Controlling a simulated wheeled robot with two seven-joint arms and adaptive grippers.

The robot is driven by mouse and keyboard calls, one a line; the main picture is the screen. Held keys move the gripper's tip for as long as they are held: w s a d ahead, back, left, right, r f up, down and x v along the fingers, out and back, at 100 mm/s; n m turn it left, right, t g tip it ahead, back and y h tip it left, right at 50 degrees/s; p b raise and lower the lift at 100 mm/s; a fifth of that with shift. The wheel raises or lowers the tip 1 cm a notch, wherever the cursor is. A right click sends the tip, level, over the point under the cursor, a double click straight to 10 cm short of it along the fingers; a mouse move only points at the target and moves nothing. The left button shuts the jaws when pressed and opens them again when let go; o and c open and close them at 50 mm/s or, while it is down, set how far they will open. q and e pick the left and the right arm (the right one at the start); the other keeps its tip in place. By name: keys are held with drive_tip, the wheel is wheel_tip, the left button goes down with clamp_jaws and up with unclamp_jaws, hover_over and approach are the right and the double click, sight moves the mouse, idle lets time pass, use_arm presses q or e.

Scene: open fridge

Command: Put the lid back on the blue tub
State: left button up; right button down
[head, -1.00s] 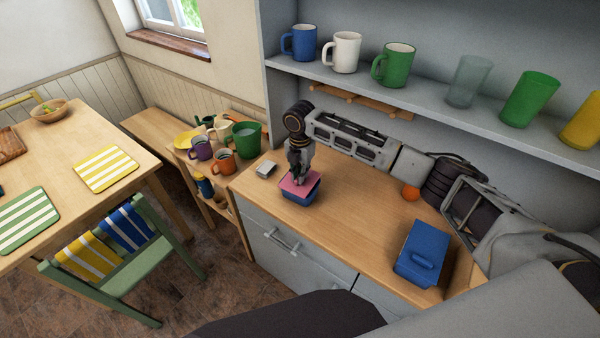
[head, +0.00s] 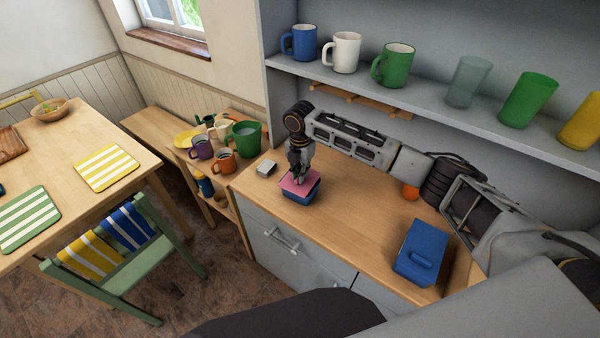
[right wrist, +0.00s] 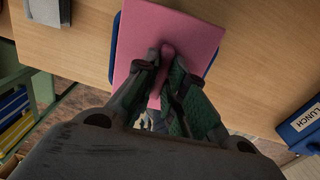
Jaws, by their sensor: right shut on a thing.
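The blue tub (head: 301,197) stands on the wooden counter near its left end. The pink lid (head: 290,185) lies over its top, and the tub's dark blue rim (right wrist: 114,45) shows along one side of the lid in the right wrist view. The lid looks slightly turned against the tub; I cannot tell if it is fully seated. My right gripper (head: 299,178) points down at the lid's middle. In the right wrist view its fingers (right wrist: 162,68) are shut on the lid's pink grip. My left gripper is not in view.
A small grey box (head: 266,168) sits left of the tub. A blue lunch box (head: 418,252) and an orange (head: 410,193) are to the right. A shelf (head: 430,101) with mugs and cups hangs above. The counter's middle (head: 355,215) is clear.

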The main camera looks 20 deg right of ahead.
drive_tip(key=shift+f+p, duration=0.15)
drive_tip(key=shift+p, duration=0.75)
idle(1.5)
idle(0.4)
drive_tip(key=c, duration=0.9)
unclamp_jaws()
drive_tip(key=shift+c, duration=0.2)
drive_tip(key=shift+r, duration=0.2)
drive_tip(key=shift+r+p, duration=1.05)
drive_tip(key=shift+p, duration=0.05)
drive_tip(key=shift+r, duration=2.25)
